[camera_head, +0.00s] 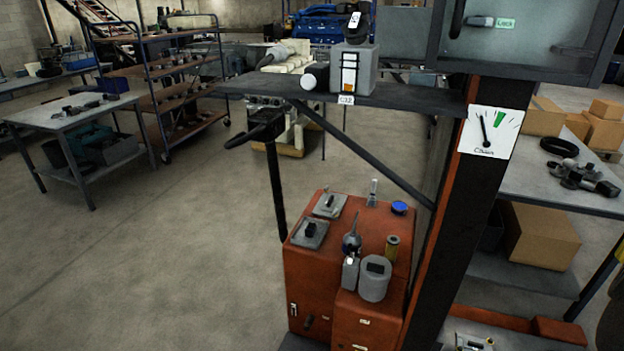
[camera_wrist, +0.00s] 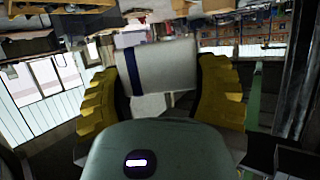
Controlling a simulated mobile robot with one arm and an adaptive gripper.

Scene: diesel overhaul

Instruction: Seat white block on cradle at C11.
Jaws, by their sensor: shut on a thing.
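A white block with a dark blue band (camera_wrist: 178,66) sits between the yellow fingers of my gripper (camera_wrist: 158,76) in the wrist view. The fingers close on it from both sides. A paler white part shows just below it, between the fingers. I cannot make out my gripper in the head view. I cannot pick out a cradle marked C11 for certain. A dark shelf (camera_head: 428,101) in the head view carries a small tag (camera_head: 346,99) that seems to read C12, under a grey unit (camera_head: 363,79).
A white round piece (camera_head: 309,78) stands left of the grey unit. A dark post with a gauge (camera_head: 490,131) rises at the shelf's right. Below is an orange cabinet (camera_head: 325,265) with several parts on top. A worktable (camera_head: 75,117) stands left; the floor between is clear.

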